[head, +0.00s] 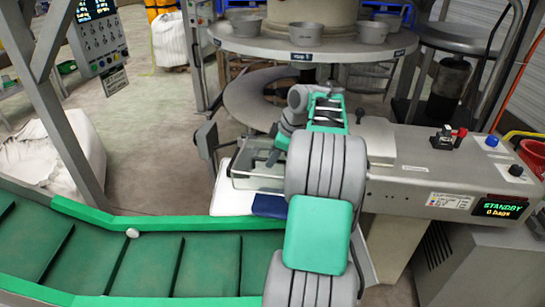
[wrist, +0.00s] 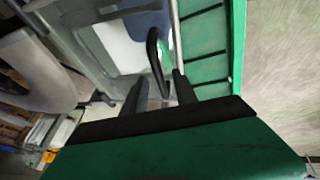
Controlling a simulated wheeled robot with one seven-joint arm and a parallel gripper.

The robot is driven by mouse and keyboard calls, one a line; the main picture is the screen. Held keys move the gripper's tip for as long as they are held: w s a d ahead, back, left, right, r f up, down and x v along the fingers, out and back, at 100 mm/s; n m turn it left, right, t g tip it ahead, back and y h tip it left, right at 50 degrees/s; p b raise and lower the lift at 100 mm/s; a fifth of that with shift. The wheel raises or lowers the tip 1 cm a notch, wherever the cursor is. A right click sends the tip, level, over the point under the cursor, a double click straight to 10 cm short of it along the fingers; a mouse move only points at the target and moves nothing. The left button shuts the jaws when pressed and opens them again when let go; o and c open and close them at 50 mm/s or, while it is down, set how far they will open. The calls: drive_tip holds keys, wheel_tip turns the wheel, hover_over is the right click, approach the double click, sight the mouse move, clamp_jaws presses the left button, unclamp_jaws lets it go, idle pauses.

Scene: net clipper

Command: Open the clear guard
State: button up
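The clear guard (head: 256,169) is a see-through pane in a grey frame on the metal machine, left of my arm in the head view. It looks shut, though my arm hides part of it. In the wrist view the guard (wrist: 112,48) fills the upper middle, and its black loop handle (wrist: 154,58) stands out from it. My gripper (wrist: 160,90) is open, its two dark fingers apart. The lower end of the handle shows between the fingers, nearer the right one. I cannot tell whether they touch. My fingertips are hard to make out in the head view.
A green belt conveyor (head: 170,265) runs along the lower left. A round turntable (head: 345,47) with several grey bowls stands behind. The machine's control panel (head: 492,204) reads STANDBY, with buttons above it. A dark blue piece (head: 269,206) lies below the guard.

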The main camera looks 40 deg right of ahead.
clamp_jaws()
idle(1.4)
